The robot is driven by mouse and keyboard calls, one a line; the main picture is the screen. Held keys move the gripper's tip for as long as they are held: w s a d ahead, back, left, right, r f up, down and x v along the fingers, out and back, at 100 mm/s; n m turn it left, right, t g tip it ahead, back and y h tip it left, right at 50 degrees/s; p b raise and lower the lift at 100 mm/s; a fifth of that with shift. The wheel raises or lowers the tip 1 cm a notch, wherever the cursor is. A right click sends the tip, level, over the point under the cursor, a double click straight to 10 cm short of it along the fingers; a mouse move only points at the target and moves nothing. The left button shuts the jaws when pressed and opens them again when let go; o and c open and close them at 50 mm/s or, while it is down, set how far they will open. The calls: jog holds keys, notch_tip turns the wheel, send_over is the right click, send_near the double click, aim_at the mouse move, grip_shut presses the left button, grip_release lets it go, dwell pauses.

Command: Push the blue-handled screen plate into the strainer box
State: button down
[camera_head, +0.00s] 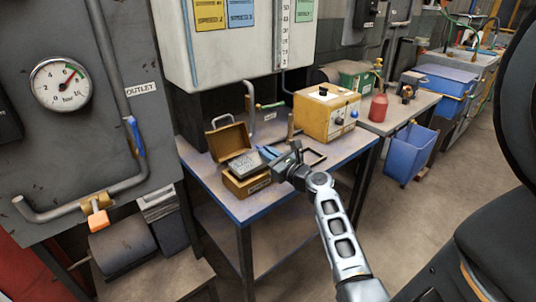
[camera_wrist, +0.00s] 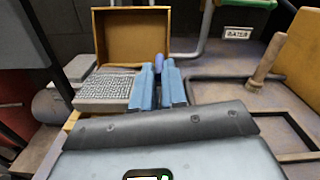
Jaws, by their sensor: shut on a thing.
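The strainer box (camera_head: 247,187) is a small tan box on the blue-edged table, its lid (camera_head: 228,141) standing open at the back. The lid also shows in the wrist view (camera_wrist: 130,38). The grey mesh screen plate (camera_head: 243,163) lies at the box's open top, part of it above the rim; it shows left of my fingers in the wrist view (camera_wrist: 105,88). My gripper (camera_head: 268,153) reaches in from the right with its blue fingers (camera_wrist: 158,88) close together, shut on the plate's handle. Only a small blue-purple bit of the handle (camera_wrist: 162,58) shows; the fingers hide the rest.
A yellow instrument box (camera_head: 326,112) stands behind my gripper on the same table. A dark rectangular frame (camera_wrist: 265,105) lies to the right, with a wooden-handled tool (camera_wrist: 264,62) by it. A bent pipe (camera_head: 251,97) rises behind the lid. The table's front is clear.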

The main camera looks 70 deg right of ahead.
jog(key=shift+f+b, duration=1.25)
jog(key=shift+f, duration=0.15)
dwell(0.9)
jog(key=c, duration=1.1)
grip_release()
jog(key=shift+b+v, duration=0.35)
jog(key=shift+v, duration=3.5)
jog(key=shift+s, duration=0.15)
